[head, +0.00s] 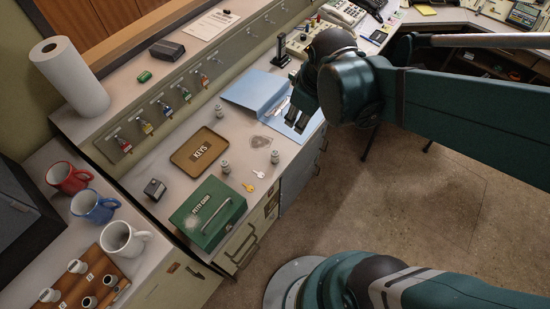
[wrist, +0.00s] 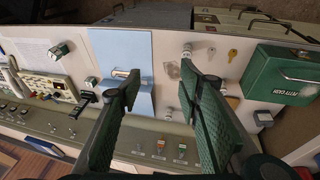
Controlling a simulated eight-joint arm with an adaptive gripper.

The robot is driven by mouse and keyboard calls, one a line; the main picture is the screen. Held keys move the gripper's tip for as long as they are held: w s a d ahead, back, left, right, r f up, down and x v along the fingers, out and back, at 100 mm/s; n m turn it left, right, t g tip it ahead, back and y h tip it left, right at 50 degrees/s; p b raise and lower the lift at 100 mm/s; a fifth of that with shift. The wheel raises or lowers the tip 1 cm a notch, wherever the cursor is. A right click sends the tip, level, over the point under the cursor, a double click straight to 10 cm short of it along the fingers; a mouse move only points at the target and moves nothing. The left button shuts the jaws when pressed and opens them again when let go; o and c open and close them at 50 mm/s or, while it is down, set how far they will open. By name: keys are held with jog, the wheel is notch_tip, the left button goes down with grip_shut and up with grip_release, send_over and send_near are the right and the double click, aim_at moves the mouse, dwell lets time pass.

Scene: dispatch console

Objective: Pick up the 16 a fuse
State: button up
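Several small grey-white, bottle-shaped fuses stand on the desk. In the head view, one fuse (head: 220,111) is above the KEYS tray, another (head: 225,167) is at the tray's right side, and a third (head: 275,157) is near the keys. The third also shows in the wrist view (wrist: 187,50). Their ratings are too small to read, so I cannot tell which is 16 A. My gripper (head: 293,114) is over the blue folder, right of the fuses. In the wrist view its fingers (wrist: 160,78) are wide apart with nothing between them.
The blue folder (head: 250,90) lies under my gripper. The brown KEYS tray (head: 181,158), green petty cash box (head: 195,222), brass key (head: 249,187) and silver key (head: 259,174) are nearby. Tagged keys (head: 185,94) hang along the back panel. Mugs (head: 93,207) stand at left.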

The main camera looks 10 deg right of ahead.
aim_at(275, 153)
jog(key=w+a+f+n+g+b, duration=0.1)
jog(key=a+f+n, duration=0.1)
jog(key=f, duration=0.3)
jog(key=w+a+f+n+g+b, duration=0.1)
jog(key=a+f+n, duration=0.1)
jog(key=f+n, duration=0.2)
jog(key=a+f+n+g+b, duration=0.1)
jog(key=a+f+n, duration=0.1)
jog(key=f, duration=0.5)
jog(key=shift+w+a+f+n+b, duration=0.25)
jog(key=shift+w+a+n+b, duration=0.05)
jog(key=shift+w+a+n, duration=0.1)
jog(key=shift+a+f+n+g, duration=0.2)
jog(key=shift+f+n+g, duration=0.1)
jog(key=shift+f, duration=0.3)
jog(key=shift+s+f, duration=0.1)
jog(key=shift+f, duration=0.05)
jog(key=shift+f+b, duration=0.45)
jog(key=shift+f, duration=0.7)
jog(key=shift+f+b, duration=0.95)
jog(key=shift+f, duration=1.65)
jog(key=c, duration=1)
